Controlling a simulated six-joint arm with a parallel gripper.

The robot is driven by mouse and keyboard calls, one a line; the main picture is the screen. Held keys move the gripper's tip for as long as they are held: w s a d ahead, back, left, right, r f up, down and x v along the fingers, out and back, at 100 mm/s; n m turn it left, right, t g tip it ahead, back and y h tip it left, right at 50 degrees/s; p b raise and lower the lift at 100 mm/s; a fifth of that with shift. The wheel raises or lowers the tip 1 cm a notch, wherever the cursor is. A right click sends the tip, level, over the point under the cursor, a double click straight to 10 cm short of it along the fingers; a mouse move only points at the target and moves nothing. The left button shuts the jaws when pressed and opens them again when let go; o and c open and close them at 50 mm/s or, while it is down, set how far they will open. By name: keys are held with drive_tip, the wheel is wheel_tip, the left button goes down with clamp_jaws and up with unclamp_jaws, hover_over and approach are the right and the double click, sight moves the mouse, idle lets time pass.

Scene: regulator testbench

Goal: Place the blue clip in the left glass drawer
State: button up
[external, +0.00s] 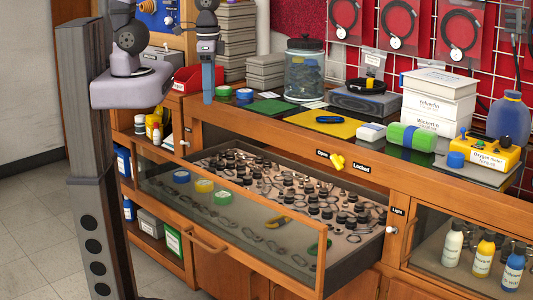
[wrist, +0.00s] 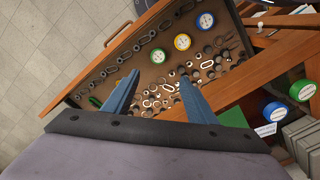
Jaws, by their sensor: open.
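A small dark blue item, which looks like the blue clip (external: 330,119), lies on a yellow mat (external: 351,126) on the bench top. The left glass drawer (external: 318,262) is pulled out; its interior also shows in the wrist view (wrist: 118,60). It holds many small dark-capped parts, metal links and several tape rolls. My gripper (external: 208,101) points down near the left end of the bench, left of the clip and apart from it. In the wrist view its blue fingers (wrist: 160,82) are spread with nothing held between them. The clip is not visible in the wrist view.
Green and blue tape rolls (external: 244,95) stand near my gripper. A glass jar (external: 304,75), white boxes (external: 437,95) and a yellow oxygen meter (external: 485,154) stand along the bench.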

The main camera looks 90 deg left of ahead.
drive_tip(key=t, duration=0.4)
approach(333, 117)
drive_tip(key=shift+s+a+f, duration=0.3)
drive_tip(key=shift+s+f, duration=0.05)
drive_tip(key=shift+s, duration=0.1)
drive_tip(key=shift+p+x, duration=0.4)
drive_tip(key=shift+x, duration=0.7)
drive_tip(key=shift+w+d+f+p, duration=0.15)
drive_tip(key=shift+w+f+p, duration=0.35)
drive_tip(key=shift+f+p, duration=0.2)
drive_tip(key=shift+w+d+f+p, duration=0.1)
drive_tip(key=shift+w+f+p, duration=0.5)
drive_tip(key=shift+f, duration=0.15)
drive_tip(key=shift+w+f+t, duration=0.25)
drive_tip(key=shift+f+t, duration=0.05)
drive_tip(key=shift+f, duration=0.45)
drive_tip(key=shift+f, duration=0.15)
drive_tip(key=c, duration=1.2)
drive_tip(key=shift+c, duration=0.2)
